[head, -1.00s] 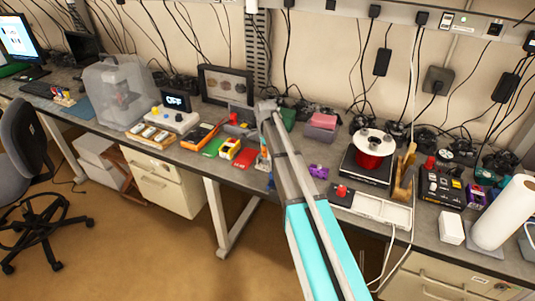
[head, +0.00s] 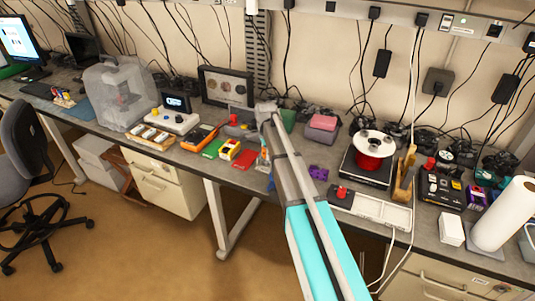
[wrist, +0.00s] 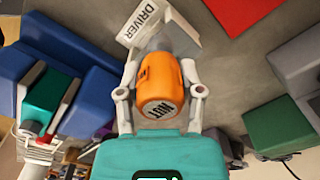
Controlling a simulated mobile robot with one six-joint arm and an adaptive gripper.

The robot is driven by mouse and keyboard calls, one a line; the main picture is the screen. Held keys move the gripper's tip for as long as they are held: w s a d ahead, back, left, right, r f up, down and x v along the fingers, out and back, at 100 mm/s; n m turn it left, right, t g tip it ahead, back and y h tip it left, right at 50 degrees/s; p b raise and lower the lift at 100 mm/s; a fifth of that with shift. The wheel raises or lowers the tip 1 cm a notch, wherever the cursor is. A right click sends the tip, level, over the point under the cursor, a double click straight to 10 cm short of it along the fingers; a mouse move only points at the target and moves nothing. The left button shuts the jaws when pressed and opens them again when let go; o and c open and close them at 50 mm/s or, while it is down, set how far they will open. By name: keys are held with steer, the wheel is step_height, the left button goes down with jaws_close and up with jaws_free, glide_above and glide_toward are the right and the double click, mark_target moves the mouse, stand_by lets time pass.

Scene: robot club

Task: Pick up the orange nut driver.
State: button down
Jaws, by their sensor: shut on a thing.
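The orange nut driver (wrist: 158,80) shows in the wrist view as a rounded orange handle with "NUT" on its end. My gripper (wrist: 160,58) has a finger on each side of the handle and is shut on it. A pale piece marked "DRIVER" (wrist: 150,20) lies just beyond the handle; I cannot tell whether it is part of the tool or a holder. The tool's shaft is hidden. In the head view my arm reaches over the workbench, and the gripper and tool are mostly hidden behind it.
In the wrist view, blue blocks (wrist: 90,100) are at left, a green block (wrist: 278,125) at right, and a red flat piece (wrist: 238,12) at top. In the head view, the workbench (head: 285,178) holds a red spool (head: 368,160), a yellow-and-white box (head: 229,149) and a paper roll (head: 503,213).

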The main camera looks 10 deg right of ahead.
steer(key=shift+r, duration=0.1)
step_height(320, 180, up, 2)
steer(key=p, duration=0.2)
steer(key=shift+r+p, duration=0.25)
steer(key=shift+p, duration=0.15)
steer(key=s+r+p, duration=1)
steer(key=s, duration=0.4)
steer(key=shift+a+r, duration=0.15)
steer(key=shift+a, duration=0.15)
steer(key=c, duration=0.9)
jaws_free()
steer(key=c, duration=0.4)
steer(key=shift+r+p, duration=1.75)
steer(key=shift+p, duration=0.15)
